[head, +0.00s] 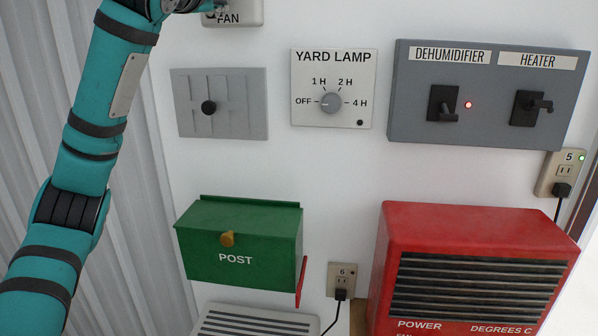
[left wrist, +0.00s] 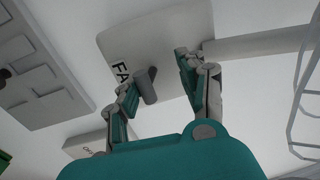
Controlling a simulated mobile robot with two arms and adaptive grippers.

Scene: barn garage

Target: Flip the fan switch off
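The fan switch plate (head: 243,14) is at the top edge of the head view, labelled FAN and mostly cut off. In the left wrist view the pale fan plate (left wrist: 155,45) fills the upper middle, its label partly hidden by a finger. A short grey switch lever (left wrist: 147,86) sticks out from it. My left gripper (left wrist: 156,72) is open, one finger on each side of the lever. The lever is nearer the left finger in the picture; I cannot tell whether they touch. In the head view my left arm reaches up, its gripper largely out of frame. My right gripper is not in view.
Below the fan plate are a grey slider panel (head: 236,120), a yard lamp dial (head: 331,103) and a dehumidifier and heater box (head: 484,75). A green post box (head: 255,235) and red heater (head: 440,235) sit lower. A pipe (left wrist: 255,44) runs from the fan plate.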

